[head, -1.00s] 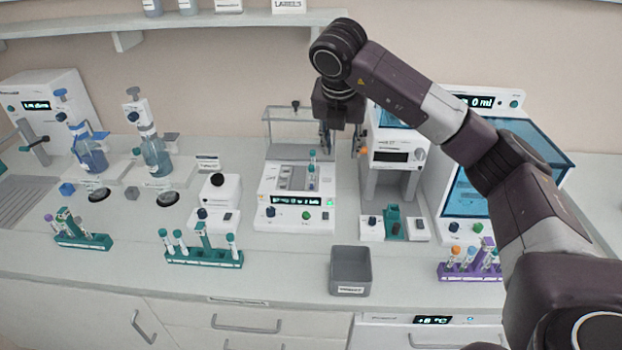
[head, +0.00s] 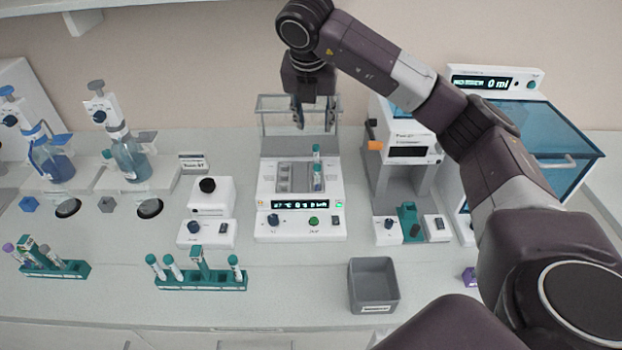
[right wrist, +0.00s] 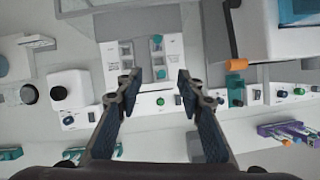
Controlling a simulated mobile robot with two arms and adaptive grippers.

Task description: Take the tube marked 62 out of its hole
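A small white block device (head: 300,222) with a lit display stands mid-counter. In its right-hand column, two teal-capped tubes show, a back one (head: 317,152) and a front one (head: 318,178). No number is readable on either, so I cannot tell which is 62. My right gripper (head: 314,118) is open and empty, pointing down above and behind the block. In the right wrist view, the open fingers (right wrist: 159,78) frame the tube column from above; the front cap (right wrist: 160,74) shows between the fingertips and the back cap (right wrist: 157,40) beyond. My left gripper is out of view.
A grey bin (head: 373,286) stands front right of the block. A teal rack with several tubes (head: 200,283) is front left. A white instrument with an orange knob (head: 410,150) stands close on the right. A clear-walled stand (head: 272,120) is behind the block.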

